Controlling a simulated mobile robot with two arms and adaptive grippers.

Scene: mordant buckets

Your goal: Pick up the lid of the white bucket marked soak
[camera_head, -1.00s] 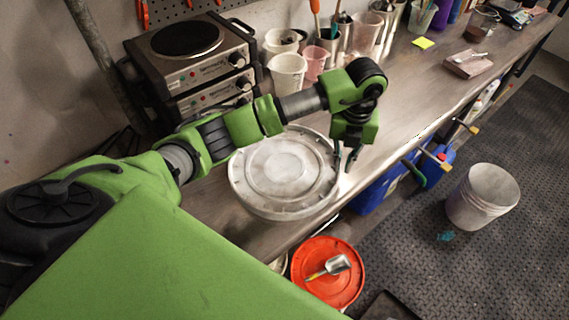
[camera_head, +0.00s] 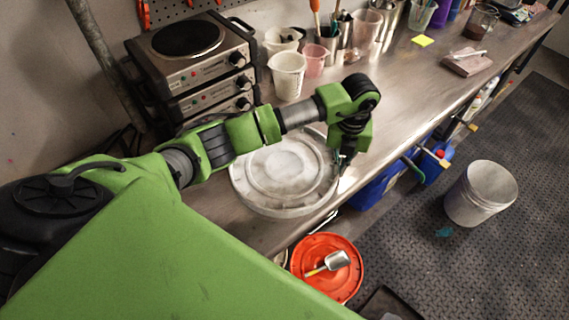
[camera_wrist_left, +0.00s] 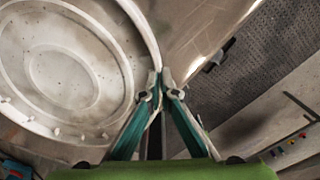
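A large round white lid (camera_head: 262,185) lies flat at the front of the bench, partly behind my left arm. It fills the left of the left wrist view (camera_wrist_left: 65,80). No "soak" marking can be read, and I cannot tell what is under the lid. My left gripper (camera_head: 342,162) is at the lid's right edge, pointing down. In the left wrist view its two fingers (camera_wrist_left: 160,84) are close together with the lid's rim between their tips, so it looks shut on the rim. My right gripper is not in view.
A white bucket (camera_head: 480,195) stands on the dark floor mat. An orange-red lid (camera_head: 312,245) with a scoop (camera_head: 338,260) is below the bench's front edge. Hot plates (camera_head: 190,60) and white cups (camera_head: 288,75) stand behind the lid. The bench to its right is clear.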

